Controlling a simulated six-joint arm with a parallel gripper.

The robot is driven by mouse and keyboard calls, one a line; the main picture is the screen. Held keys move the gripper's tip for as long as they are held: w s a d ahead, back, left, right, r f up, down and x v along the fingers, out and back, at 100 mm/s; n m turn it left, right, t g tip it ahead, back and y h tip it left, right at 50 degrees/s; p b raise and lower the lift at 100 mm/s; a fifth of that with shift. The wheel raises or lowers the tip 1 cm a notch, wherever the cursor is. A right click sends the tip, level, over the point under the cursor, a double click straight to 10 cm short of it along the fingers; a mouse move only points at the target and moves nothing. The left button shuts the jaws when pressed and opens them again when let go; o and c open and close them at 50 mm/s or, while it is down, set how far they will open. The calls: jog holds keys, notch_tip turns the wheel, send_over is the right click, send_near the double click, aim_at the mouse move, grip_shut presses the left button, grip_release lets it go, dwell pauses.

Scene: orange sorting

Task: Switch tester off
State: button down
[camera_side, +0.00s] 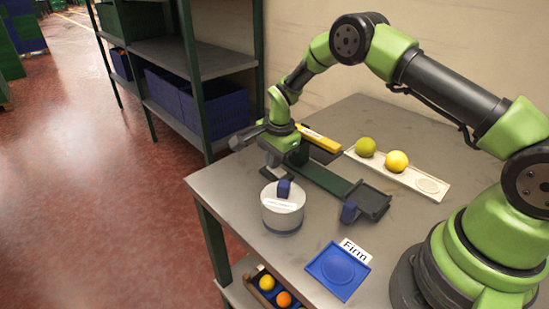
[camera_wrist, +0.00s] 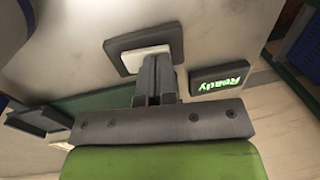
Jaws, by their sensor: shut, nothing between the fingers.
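The tester's display (camera_wrist: 222,77) is lit with green "Ready" text in the wrist view. Left of it is a dark switch base with a pale rocker (camera_wrist: 138,60). My gripper (camera_wrist: 155,60) is shut and empty, its fingertips at the rocker's edge; I cannot tell whether they touch it. In the side view my gripper (camera_side: 273,160) points down over the switch base (camera_side: 277,174) near the table's far left edge. The long dark green tester body (camera_side: 322,178) lies just right of it, ending in a dark tray (camera_side: 372,203).
A white pot (camera_side: 282,212) with a blue part on it stands in front of the gripper. A white tray (camera_side: 430,184) holds a green and a yellow-orange fruit. A blue tray (camera_side: 338,271) has a "Firm" card (camera_side: 355,251). A crate with oranges (camera_side: 275,289) sits below.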

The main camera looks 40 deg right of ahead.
jog(key=shift+w+f, duration=0.1)
jog(key=shift+f, duration=0.15)
jog(key=shift+s+r, duration=0.2)
jog(key=shift+s, duration=0.6)
jog(key=shift+r, duration=0.15)
notch_tip(320, 180, up, 14)
jog(key=s, duration=0.2)
jog(key=shift+f, duration=0.2)
